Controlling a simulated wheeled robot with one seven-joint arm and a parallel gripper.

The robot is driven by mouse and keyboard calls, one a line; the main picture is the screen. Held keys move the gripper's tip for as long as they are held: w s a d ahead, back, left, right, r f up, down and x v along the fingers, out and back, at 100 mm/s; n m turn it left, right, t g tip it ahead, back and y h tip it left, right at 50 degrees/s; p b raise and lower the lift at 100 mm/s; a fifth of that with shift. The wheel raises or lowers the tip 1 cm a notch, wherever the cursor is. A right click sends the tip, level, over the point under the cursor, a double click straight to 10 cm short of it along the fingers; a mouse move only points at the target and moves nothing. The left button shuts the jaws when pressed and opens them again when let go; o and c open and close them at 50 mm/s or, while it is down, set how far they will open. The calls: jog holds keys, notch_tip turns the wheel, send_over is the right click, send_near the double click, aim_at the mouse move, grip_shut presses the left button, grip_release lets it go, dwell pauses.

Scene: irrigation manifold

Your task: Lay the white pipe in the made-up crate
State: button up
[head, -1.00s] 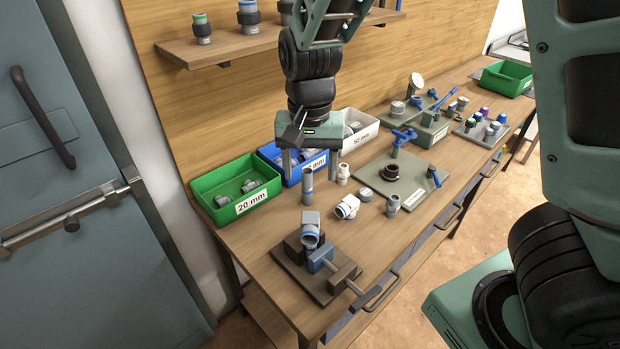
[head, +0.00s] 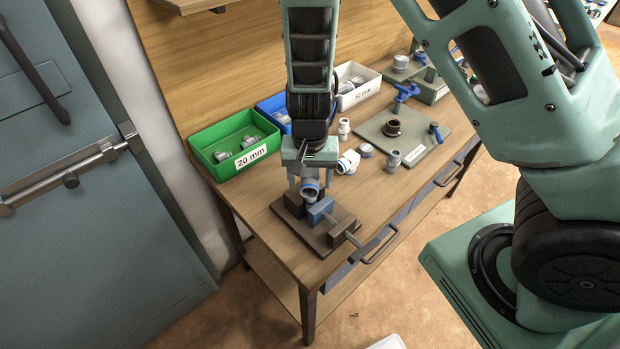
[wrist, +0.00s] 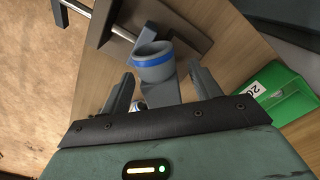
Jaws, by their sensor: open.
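My gripper (head: 310,180) points down over the small vise at the front left of the bench. It is open. Its fingers stand either side of a grey fitting with a blue ring (head: 309,190), which sits at the vise (head: 320,213). In the wrist view the blue-ringed fitting (wrist: 153,62) shows between the two fingers (wrist: 160,72), with a gap on each side. I cannot make out a white pipe or a crate marked as made-up. The white edge of something (head: 387,343) is cut off at the bottom of the head view.
Green (head: 233,143), blue (head: 272,108) and white (head: 358,86) bins line the back of the bench. Loose white and grey fittings (head: 348,162) stand right of my gripper. A plate with blue handles (head: 402,135) lies farther right. Open floor lies in front.

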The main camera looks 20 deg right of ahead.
aim_at(310, 174)
jog(key=shift+f, duration=0.3)
jog(key=c, duration=1.2)
jog(key=shift+o, duration=0.2)
notch_tip(310, 174, up, 15)
jog(key=p, duration=1.4)
dwell(0.5)
jog(key=shift+r, duration=0.1)
jog(key=shift+c, duration=0.4)
